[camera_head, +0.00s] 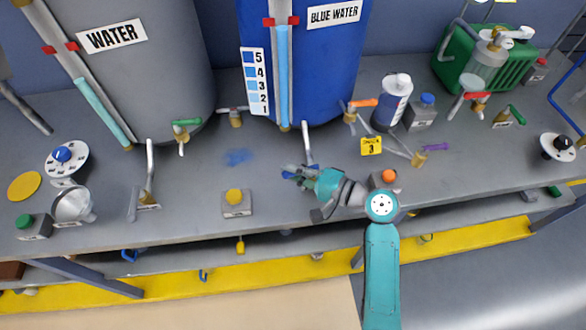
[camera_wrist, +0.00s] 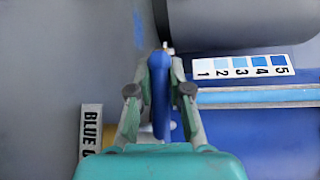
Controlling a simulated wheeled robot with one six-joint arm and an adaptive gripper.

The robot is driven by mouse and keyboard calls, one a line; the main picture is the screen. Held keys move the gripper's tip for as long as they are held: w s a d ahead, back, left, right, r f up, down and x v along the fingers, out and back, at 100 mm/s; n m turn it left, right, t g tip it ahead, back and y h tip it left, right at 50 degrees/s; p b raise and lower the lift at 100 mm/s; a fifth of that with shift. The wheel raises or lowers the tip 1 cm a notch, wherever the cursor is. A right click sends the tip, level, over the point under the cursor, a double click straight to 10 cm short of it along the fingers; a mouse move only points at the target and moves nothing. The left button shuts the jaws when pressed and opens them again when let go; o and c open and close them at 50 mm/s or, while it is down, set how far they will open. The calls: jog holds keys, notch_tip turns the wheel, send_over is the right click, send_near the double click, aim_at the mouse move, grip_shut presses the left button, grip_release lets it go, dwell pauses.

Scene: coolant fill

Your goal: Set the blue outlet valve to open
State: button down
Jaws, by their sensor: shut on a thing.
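My gripper (camera_head: 292,172) is low over the bench, in front of the blue tank (camera_head: 318,90) marked BLUE WATER. In the wrist view my gripper (camera_wrist: 159,92) has its two fingers closed on either side of the blue valve handle (camera_wrist: 158,90). The handle lies lengthwise between the fingers and runs up and down in that picture. In the head view my gripper mostly hides the valve, with only a bit of blue handle (camera_head: 288,175) showing. A white label reading BLUE and a cut-off letter (camera_wrist: 90,132) is beside the gripper. I cannot tell whether the valve is open.
The level scale (camera_head: 256,82) is on the blue tank's front. A box with a yellow button (camera_head: 236,197) stands left of my gripper, and one with an orange button (camera_head: 389,176) stands right. A green-handled valve (camera_head: 186,122) is under the grey WATER tank (camera_head: 180,60).

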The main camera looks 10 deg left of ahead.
jog(key=shift+s+d+n+g+y, duration=0.2)
jog(key=shift+s+n+g, duration=0.1)
jog(key=shift+n+g, duration=0.6)
jog(key=shift+s+d+n+g+y, duration=0.25)
jog(key=shift+n+g, duration=0.4)
jog(key=shift+g, duration=0.6)
jog(key=shift+s+d+n+g+y, duration=0.15)
jog(key=shift+s+n+g, duration=0.2)
jog(key=shift+n+g, duration=0.55)
jog(key=shift+g, duration=0.35)
jog(key=c, duration=1.1)
grip_release()
jog(key=shift+d, duration=0.15)
jog(key=d, duration=0.4)
jog(key=d+r, duration=0.1)
jog(key=d, duration=0.6)
jog(key=shift+w+d+r, duration=0.15)
jog(key=shift+d+r, duration=0.15)
